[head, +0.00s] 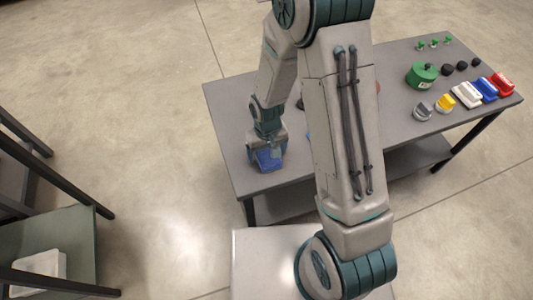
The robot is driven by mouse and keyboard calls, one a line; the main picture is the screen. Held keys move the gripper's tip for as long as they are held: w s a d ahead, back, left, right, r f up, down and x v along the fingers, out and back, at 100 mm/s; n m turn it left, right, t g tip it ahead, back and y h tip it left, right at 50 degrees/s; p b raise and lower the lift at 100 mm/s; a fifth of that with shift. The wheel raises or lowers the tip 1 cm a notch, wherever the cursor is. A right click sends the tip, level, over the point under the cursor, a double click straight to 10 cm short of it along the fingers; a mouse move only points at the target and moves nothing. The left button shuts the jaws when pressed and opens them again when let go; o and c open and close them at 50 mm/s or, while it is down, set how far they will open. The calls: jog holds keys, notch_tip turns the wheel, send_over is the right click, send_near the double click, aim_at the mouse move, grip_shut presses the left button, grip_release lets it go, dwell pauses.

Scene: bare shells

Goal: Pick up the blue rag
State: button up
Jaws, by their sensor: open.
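The blue rag (268,160) is a small blue thing on the left part of the grey table (228,113), near its front left edge. My gripper (270,152) is right at the rag, pointing down, and covers its upper part. The jaws are open. I cannot tell whether the fingers touch the rag or stand around it. My arm hides the middle of the table.
On the table's right stand a green pot-like thing (421,76), several dark round things, a yellow-topped item (445,103), and white, blue and red (502,84) blocks. Dark shelving (60,225) with a white item stands at the left. Floor between is clear.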

aim_at(267, 151)
jog(key=c, duration=1)
jog(key=shift+c, duration=0.2)
jog(key=shift+r, duration=0.15)
jog(key=shift+r, duration=0.6)
notch_tip(267, 151, up, 2)
jog(key=shift+r, duration=0.25)
jog(key=w+d+r, duration=0.7)
jog(key=w+d, duration=0.1)
jog(key=shift+w, duration=0.25)
